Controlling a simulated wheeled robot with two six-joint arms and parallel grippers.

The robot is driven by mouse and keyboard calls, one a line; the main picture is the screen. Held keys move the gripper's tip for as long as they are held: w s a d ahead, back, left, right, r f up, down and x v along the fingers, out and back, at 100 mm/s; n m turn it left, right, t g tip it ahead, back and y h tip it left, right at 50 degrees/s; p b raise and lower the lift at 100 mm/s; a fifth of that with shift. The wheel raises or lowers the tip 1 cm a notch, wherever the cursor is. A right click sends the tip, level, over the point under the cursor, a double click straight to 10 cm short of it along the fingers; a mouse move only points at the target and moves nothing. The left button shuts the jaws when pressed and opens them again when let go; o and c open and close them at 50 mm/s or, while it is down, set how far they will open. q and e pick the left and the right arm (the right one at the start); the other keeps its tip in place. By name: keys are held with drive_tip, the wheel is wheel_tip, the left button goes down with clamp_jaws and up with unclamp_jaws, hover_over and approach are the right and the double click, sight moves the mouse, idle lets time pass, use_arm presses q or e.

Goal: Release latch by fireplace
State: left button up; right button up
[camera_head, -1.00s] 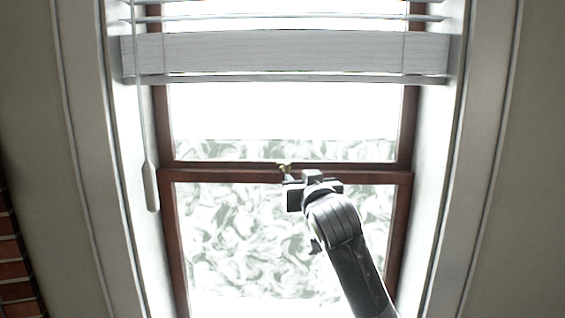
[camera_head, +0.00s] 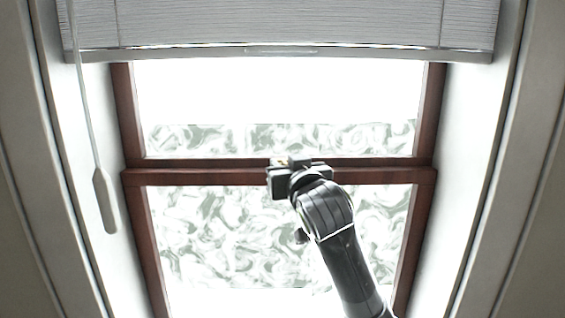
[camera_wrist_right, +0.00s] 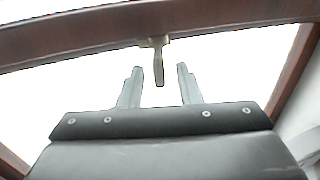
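The brass latch (camera_wrist_right: 158,62) hangs from the brown window rail (camera_wrist_right: 240,17) in the right wrist view. Its lever points down between the two fingers of my right gripper (camera_wrist_right: 158,88). The fingers are open, with a gap visible on each side of the lever. In the head view my right gripper (camera_head: 290,166) is at the middle rail of the window (camera_head: 200,177) and hides most of the latch. My left gripper does not show.
A raised white blind (camera_head: 280,30) covers the window's top. Its cord with a wand-like end (camera_head: 105,200) hangs at the left. Pale window reveals and frame mouldings (camera_head: 500,150) stand on both sides.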

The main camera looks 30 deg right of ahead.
drive_tip(key=shift+s+r, duration=0.15)
drive_tip(key=shift+s, duration=0.15)
clamp_jaws()
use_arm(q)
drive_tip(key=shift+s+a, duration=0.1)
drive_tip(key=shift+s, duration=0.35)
use_arm(e)
drive_tip(key=shift+w+a, duration=0.1)
drive_tip(key=shift+w+a+m+g+h+b, duration=0.1)
drive_tip(key=shift+a+m+g+h+b, duration=0.25)
drive_tip(key=shift+m+h, duration=0.5)
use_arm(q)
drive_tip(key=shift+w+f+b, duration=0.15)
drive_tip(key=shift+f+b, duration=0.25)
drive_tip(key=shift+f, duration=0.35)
use_arm(e)
drive_tip(key=shift+w+a+m+g+h, duration=0.1)
drive_tip(key=shift+a+m+g+h, duration=0.2)
drive_tip(key=shift+h, duration=0.4)
drive_tip(key=shift+w+a+m+g+h, duration=0.15)
drive_tip(key=shift+m+h, duration=0.2)
drive_tip(key=shift+h, duration=0.3)
drive_tip(key=shift+s+d, duration=0.1)
unclamp_jaws()
